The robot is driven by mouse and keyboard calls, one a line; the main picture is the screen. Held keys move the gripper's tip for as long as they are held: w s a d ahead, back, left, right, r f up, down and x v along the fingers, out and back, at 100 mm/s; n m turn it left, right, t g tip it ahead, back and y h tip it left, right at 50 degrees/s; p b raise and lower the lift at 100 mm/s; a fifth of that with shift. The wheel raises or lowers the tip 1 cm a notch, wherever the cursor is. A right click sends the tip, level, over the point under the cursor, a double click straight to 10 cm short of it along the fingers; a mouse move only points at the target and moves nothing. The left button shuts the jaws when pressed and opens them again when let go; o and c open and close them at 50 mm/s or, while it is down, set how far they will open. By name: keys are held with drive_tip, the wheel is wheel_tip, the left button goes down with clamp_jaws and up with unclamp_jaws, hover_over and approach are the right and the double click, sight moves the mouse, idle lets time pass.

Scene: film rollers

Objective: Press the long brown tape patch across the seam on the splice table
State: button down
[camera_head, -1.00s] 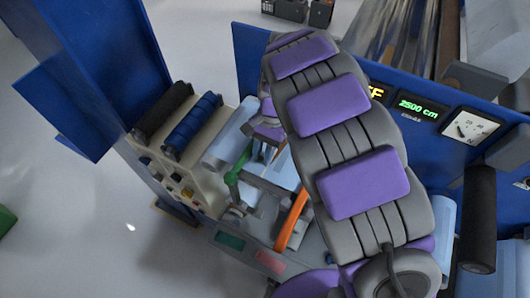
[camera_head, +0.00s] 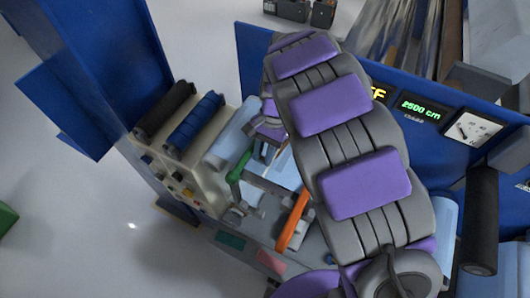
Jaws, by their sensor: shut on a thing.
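My gripper (camera_head: 266,150) is low over the splice table, just left of my large grey and purple arm, which hides much of it. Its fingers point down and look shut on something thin. I cannot make out the brown tape patch clearly; the arm and fingers cover that spot. The splice table (camera_head: 258,181) shows a pale blue film surface between a green-ended bar and an orange bar. The seam cannot be made out.
A green handle (camera_head: 239,166) stands left of the gripper and an orange bar (camera_head: 293,220) in front. Black (camera_head: 165,108), dark blue (camera_head: 193,122) and pale blue (camera_head: 232,134) rollers lie at the left. A blue panel (camera_head: 424,133) with displays stands behind.

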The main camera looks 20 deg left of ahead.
drive_tip(key=c, duration=0.8)
unclamp_jaws()
drive_tip(key=shift+d+f, duration=0.1)
drive_tip(key=shift+f, duration=0.05)
drive_tip(key=shift+c, duration=0.2)
drive_tip(key=shift+o, duration=2)
drive_tip(key=shift+d, duration=0.15)
drive_tip(key=shift+a, duration=0.25)
drive_tip(key=shift+c, duration=1)
drive_tip(key=shift+o, duration=0.3)
drive_tip(key=shift+r, duration=0.25)
